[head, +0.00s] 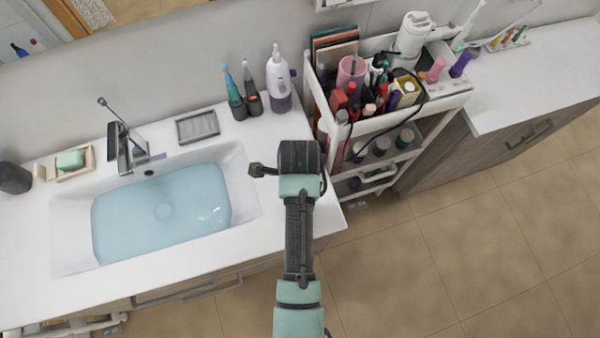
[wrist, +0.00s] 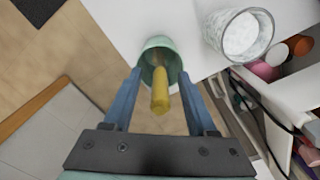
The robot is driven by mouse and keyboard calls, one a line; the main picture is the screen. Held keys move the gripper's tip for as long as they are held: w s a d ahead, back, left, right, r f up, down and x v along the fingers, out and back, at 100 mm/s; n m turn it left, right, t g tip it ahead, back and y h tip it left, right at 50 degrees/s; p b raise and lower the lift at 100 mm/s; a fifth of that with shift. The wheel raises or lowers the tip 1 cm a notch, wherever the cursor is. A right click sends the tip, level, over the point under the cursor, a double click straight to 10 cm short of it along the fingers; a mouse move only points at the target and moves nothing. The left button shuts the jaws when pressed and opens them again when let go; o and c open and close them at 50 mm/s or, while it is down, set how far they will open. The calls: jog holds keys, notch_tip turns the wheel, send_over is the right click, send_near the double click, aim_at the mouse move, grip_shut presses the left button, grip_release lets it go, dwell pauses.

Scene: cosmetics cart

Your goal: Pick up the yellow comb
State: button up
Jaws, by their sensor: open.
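The yellow comb (wrist: 160,94) shows in the wrist view as a yellow, rounded bar sticking up toward the camera out of a pale green cup (wrist: 161,43). Its lower part is inside the cup. My gripper (wrist: 160,75) is open, with one blue finger on each side of the comb. I cannot tell whether either finger touches the comb or cup. In the head view my arm reaches over the counter's right end; the fingers, comb and cup are hidden there.
A clear glass with white contents (wrist: 240,34) stands close right of the cup. The crowded cosmetics cart (head: 445,103), with a loose black cord (head: 424,96), is right of my arm. The sink (head: 160,210) is left. Bottles (head: 278,80) stand behind on the counter (head: 290,135).

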jog(key=shift+f, duration=0.6)
grip_shut()
